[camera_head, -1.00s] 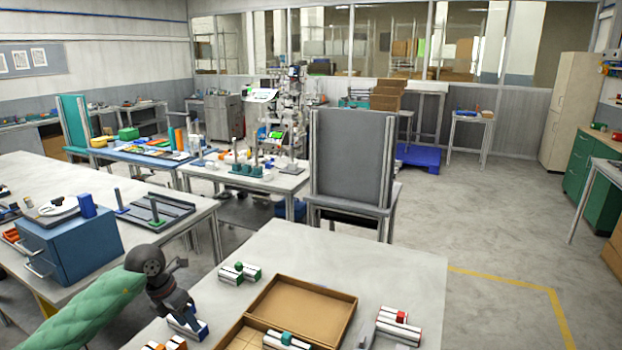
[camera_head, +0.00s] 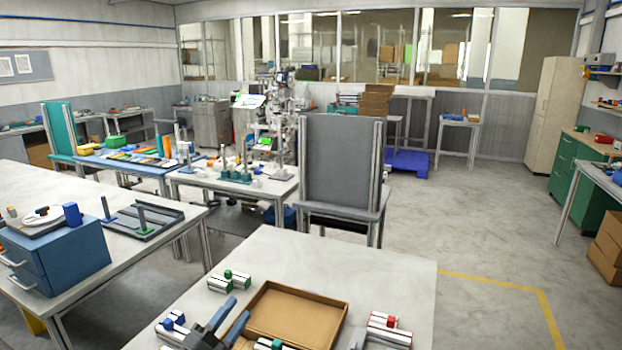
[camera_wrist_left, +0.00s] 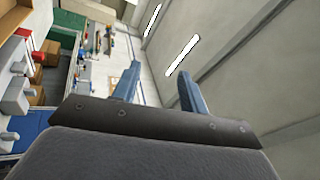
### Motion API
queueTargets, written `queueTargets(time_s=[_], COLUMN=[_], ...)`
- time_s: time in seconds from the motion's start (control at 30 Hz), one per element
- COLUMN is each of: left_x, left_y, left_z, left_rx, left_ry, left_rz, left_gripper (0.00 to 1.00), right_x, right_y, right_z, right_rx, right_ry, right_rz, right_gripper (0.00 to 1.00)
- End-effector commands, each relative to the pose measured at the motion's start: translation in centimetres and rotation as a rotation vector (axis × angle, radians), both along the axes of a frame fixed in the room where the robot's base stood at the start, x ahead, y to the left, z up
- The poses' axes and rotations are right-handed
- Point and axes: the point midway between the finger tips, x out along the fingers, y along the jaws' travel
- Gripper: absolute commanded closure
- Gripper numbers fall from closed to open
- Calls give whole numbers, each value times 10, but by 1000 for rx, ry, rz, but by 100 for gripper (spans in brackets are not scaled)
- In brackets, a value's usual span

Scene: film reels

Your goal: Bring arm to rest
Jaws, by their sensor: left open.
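My left gripper (camera_head: 239,308) shows at the bottom of the head view, its two blue-grey fingers spread apart and pointing up and away. It is in front of the brown open box (camera_head: 340,313) and overlaps its left side in the picture. In the left wrist view the fingers (camera_wrist_left: 160,72) are apart with nothing between them; the room shows sideways beyond. My right gripper is not in view. White film reels with green parts (camera_head: 229,282), blue parts (camera_head: 171,327) and red parts (camera_head: 389,329) lie around the box on the near table (camera_head: 385,265).
A grey upright panel on a stand (camera_head: 341,165) is just behind the near table. A second table with a blue drawer unit (camera_head: 58,255) is at the left. The floor at the right (camera_head: 480,230) is clear, with a yellow line.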

Motion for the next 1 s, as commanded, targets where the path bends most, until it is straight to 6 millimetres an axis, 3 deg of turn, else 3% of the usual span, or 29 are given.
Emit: queueTargets(time_s=[0.27, 0.5, 0.7, 1.0], left_x=[-23, -82, -155, -231], left_y=[58, 85, 82, 66], left_z=[-66, -156, -221, -260], left_rx=[-385, -624, -735, -780], left_ry=[394, 826, 1198, 1530], left_rz=[332, 588, 749, 851], left_gripper=[57, 57, 57, 57], right_x=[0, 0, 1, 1], right_y=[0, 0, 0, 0], right_z=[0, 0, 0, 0], right_rx=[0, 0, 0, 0], right_ry=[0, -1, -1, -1], right_rz=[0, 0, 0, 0], right_gripper=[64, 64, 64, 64])
